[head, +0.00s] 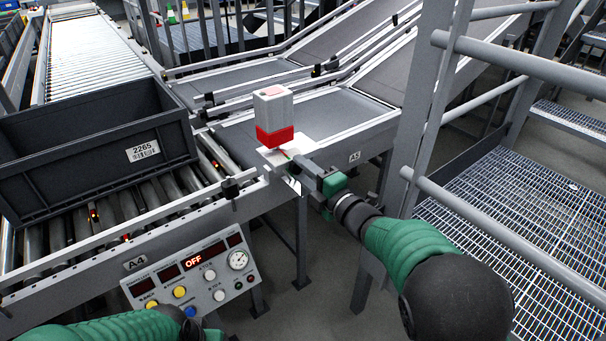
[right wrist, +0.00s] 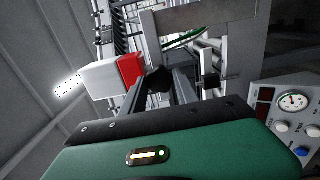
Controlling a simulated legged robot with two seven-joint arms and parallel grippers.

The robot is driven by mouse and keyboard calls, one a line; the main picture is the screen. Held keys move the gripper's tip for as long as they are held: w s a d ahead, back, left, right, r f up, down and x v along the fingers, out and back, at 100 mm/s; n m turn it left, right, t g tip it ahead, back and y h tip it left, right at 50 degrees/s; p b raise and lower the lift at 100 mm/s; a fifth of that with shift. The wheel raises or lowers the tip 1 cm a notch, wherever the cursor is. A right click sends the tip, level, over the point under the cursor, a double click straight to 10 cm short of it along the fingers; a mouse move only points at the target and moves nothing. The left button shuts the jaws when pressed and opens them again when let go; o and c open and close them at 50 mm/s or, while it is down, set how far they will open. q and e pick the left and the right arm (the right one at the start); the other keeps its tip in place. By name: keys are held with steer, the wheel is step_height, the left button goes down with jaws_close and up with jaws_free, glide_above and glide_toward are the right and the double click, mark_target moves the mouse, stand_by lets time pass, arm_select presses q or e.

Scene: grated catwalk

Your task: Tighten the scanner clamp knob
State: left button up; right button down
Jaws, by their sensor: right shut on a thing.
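The scanner (head: 273,115), a white box with a red lower band, stands on a bracket at the conveyor's edge. It also shows in the right wrist view (right wrist: 112,77), white with a red end. My right gripper (head: 294,168) reaches in from the right, just below the scanner. In the right wrist view its fingers (right wrist: 160,88) are closed around a dark knob (right wrist: 157,79) beside the scanner's red end. The knob is mostly hidden in the head view. My left arm shows along the bottom left edge; its gripper is out of view.
A dark crate (head: 95,150) labelled 2265 sits on the roller conveyor (head: 98,50) at left. A control panel (head: 192,270) with a display reading OFF stands below. Grey railings (head: 520,68) and a grated walkway (head: 500,215) bound the right side.

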steer(key=shift+s+a+f, duration=0.1)
steer(key=shift+f, duration=0.3)
steer(key=c, duration=1.3)
jaws_free()
steer(key=shift+o, duration=1.8)
steer(key=shift+r, duration=0.15)
steer(key=shift+r, duration=0.1)
steer(key=p+v, duration=0.1)
steer(key=v, duration=1.5)
steer(key=shift+s+d, duration=0.3)
